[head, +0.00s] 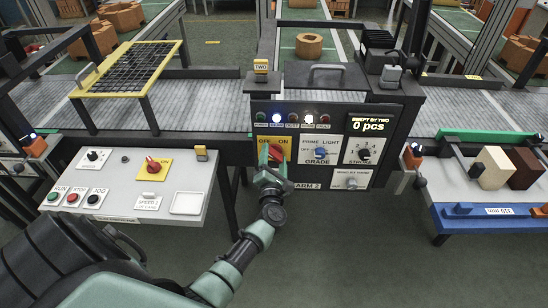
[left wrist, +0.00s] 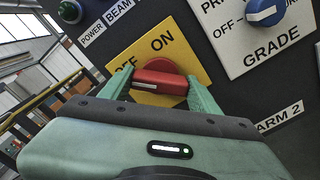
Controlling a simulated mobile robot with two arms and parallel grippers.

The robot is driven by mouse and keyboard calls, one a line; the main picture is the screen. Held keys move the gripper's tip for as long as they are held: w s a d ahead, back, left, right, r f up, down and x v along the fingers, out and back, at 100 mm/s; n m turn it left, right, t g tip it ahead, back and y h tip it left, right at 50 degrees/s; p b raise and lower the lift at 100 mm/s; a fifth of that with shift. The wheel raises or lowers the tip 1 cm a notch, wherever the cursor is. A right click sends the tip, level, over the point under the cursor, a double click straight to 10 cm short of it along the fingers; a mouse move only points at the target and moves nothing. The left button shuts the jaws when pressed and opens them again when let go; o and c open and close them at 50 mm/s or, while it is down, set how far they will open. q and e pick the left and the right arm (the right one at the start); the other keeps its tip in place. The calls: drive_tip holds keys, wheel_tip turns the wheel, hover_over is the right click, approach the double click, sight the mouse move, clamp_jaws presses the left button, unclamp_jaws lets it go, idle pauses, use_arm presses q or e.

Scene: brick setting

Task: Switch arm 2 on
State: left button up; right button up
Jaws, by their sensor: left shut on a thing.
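The black ARM 2 panel (head: 335,112) stands at the middle of the head view. On its yellow OFF/ON plate (left wrist: 178,52) is a red rotary switch (left wrist: 160,82), also partly visible in the head view. My left gripper (left wrist: 157,85) is shut on this switch, one finger on each side of it. A white mark shows on the switch's left end in the wrist view, on the OFF side. My right gripper is not in view.
A grey console (head: 125,190) with another red switch (head: 152,165) stands left. A blue bench (head: 490,220) stands right.

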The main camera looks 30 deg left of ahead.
use_arm(q)
drive_tip(key=shift+m, duration=0.3)
drive_tip(key=m+p, duration=0.1)
drive_tip(key=m, duration=0.2)
drive_tip(key=m+p, duration=0.1)
drive_tip(key=m, duration=0.4)
drive_tip(key=shift+p, duration=0.35)
drive_tip(key=m+p, duration=0.1)
drive_tip(key=m, duration=0.4)
drive_tip(key=shift+f+m+p, duration=0.1)
drive_tip(key=shift+m+p, duration=0.55)
drive_tip(key=shift+m, duration=1.45)
drive_tip(key=o, duration=1.4)
